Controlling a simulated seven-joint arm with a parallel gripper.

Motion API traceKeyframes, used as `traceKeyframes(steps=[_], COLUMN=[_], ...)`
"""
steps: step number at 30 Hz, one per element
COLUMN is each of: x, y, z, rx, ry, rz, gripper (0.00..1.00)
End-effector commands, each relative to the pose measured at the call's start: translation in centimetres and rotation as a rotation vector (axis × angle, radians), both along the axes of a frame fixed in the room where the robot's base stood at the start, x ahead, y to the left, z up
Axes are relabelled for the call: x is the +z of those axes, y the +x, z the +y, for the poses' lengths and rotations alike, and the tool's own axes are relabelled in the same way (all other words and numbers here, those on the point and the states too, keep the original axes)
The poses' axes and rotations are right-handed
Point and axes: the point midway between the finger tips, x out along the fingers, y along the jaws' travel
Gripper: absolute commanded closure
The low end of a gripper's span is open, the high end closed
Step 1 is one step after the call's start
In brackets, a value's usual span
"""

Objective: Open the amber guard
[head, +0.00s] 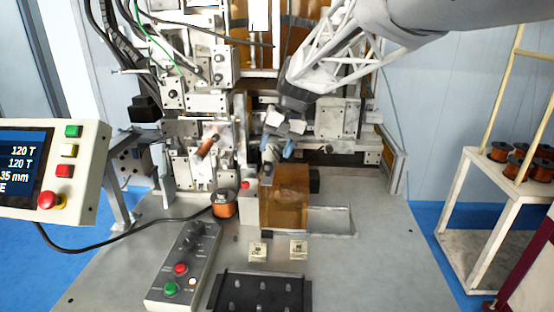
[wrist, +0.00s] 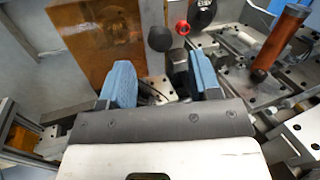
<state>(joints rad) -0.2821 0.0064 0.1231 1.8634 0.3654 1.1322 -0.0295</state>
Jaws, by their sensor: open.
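The amber guard (head: 286,200) is a see-through orange-brown panel low at the front of the machine in the head view. It stands upright at the upper left of the wrist view (wrist: 88,42), with a round shape dimly visible through it. A black ball knob (wrist: 159,38) shows beside its right edge in that view. My gripper (head: 277,146) is above the guard, apart from it. Its two blue fingertips are spread with nothing between them, as the wrist view also shows (wrist: 161,82). The guard's hinge cannot be made out.
A copper spool (head: 224,206) stands left of the guard. A button box (head: 178,268) and a dark plate (head: 261,292) lie on the table in front. A copper cylinder (wrist: 279,42) stands at right in the wrist view. The table right of the guard is mostly clear.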

Motion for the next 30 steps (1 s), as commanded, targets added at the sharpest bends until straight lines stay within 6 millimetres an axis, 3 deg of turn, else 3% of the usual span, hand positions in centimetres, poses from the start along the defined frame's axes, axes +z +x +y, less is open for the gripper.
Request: traceKeyframes(steps=[12,25,30], x=[-4.4,-5.0,-4.9], y=[-0.2,-0.3,-0.3], z=[1.5,1.7,1.7], rx=[0.0,0.0,0.0], ry=[0.0,0.0,0.0], rz=[0.001,0.001,0.001], gripper=[0.43,0.43,0.67])
